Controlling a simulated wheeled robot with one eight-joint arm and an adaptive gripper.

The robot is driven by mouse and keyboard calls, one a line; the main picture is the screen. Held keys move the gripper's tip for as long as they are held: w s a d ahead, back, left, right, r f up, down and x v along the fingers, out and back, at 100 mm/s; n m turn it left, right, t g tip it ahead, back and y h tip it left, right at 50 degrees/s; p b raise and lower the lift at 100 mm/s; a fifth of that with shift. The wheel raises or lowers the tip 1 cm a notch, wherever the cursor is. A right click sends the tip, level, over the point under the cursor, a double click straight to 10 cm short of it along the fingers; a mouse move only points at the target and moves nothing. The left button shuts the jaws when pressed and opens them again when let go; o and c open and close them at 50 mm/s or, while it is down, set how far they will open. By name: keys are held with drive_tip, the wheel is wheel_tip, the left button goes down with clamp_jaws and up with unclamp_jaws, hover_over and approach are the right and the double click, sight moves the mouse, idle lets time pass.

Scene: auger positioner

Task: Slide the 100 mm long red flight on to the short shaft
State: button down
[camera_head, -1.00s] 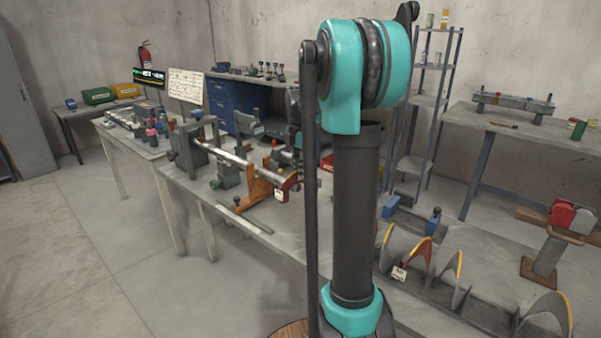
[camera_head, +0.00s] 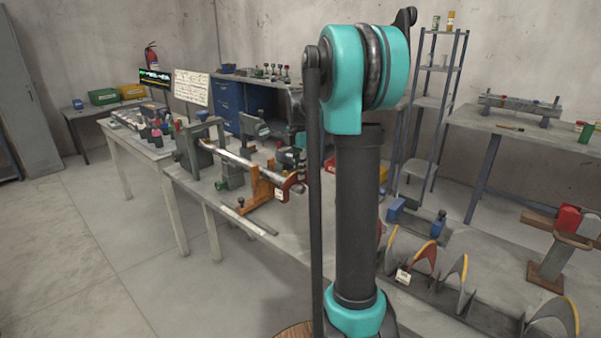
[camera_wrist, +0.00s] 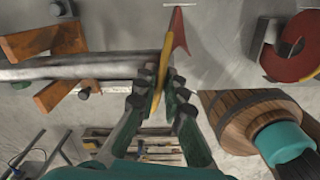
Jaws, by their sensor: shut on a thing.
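In the wrist view my gripper (camera_wrist: 160,88) is shut on a thin, curved piece with a yellow edge, seen nearly edge-on. A red pointed part (camera_wrist: 180,32) with a white tag shows just beyond it and seems to belong to the same red flight. The bare shaft (camera_wrist: 70,68) comes in from the left, and its end lies close to the left finger. I cannot tell if it touches the flight. In the head view the shaft (camera_head: 243,160) rests on stands, with a red tagged piece (camera_head: 297,187) by its near end. My gripper is not clear there.
An orange support (camera_head: 260,188) stands under the shaft. Grey yellow-edged flights (camera_head: 455,282) and a red tagged one (camera_head: 425,257) stand on the bench at right. The wrist view shows a red curved piece (camera_wrist: 285,62) at upper right. Bare floor (camera_head: 110,235) lies at left.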

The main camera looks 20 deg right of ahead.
drive_tip(key=shift+w+a, duration=1.15)
drive_tip(key=shift+w, duration=0.6)
drive_tip(key=shift+w+a, duration=1.15)
drive_tip(key=shift+w, duration=0.6)
drive_tip(key=shift+w+a, duration=1.15)
drive_tip(key=shift+w, duration=0.6)
idle(0.9)
drive_tip(key=c, duration=1.5)
unclamp_jaws()
drive_tip(key=shift+c, duration=0.2)
drive_tip(key=shift+r, duration=0.1)
wheel_tip(320, 180, up, 12)
